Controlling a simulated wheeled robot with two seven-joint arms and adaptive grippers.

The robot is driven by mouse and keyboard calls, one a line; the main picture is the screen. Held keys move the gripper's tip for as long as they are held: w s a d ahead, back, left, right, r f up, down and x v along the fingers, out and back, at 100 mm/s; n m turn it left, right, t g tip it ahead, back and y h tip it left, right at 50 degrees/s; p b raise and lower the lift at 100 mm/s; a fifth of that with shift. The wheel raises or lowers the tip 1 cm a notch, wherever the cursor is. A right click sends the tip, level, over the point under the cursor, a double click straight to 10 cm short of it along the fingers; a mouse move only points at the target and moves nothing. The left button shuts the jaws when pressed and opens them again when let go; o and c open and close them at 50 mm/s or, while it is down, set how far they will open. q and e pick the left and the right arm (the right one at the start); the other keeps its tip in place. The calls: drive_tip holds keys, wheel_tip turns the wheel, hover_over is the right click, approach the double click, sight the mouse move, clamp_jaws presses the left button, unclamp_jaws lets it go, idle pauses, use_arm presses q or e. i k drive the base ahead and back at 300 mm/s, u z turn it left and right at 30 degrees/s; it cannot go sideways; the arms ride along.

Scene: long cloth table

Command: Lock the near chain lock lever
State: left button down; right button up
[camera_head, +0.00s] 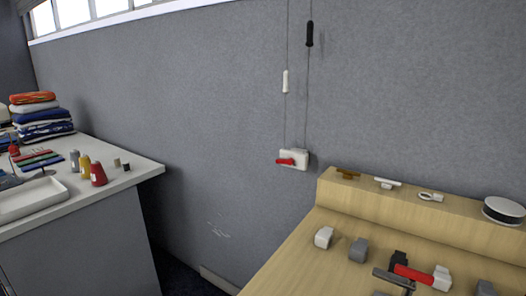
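A small white lock box (301,160) is on the grey wall, left of the wooden counter's back ledge. Its red lever (286,161) sticks out to the left, roughly level. Two thin cords run up from the box; one carries a white pull handle (285,82) and the other a black pull handle (309,34). Only one such lock shows clearly on the wall. Whether the lever is in its locked position I cannot tell. Neither of my grippers is in view.
The wooden counter (290,272) at right holds several grey, white and dark blocks, a red-handled piece (413,274) and a dark T-shaped piece (394,279). A white-topped table (130,170) with spools and folded cloths stands left. A gap separates them below the lock.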

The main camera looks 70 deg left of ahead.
sight(290, 161)
drive_tip(key=u, duration=0.5)
drive_tip(key=i, duration=0.55)
drive_tip(key=u, duration=0.5)
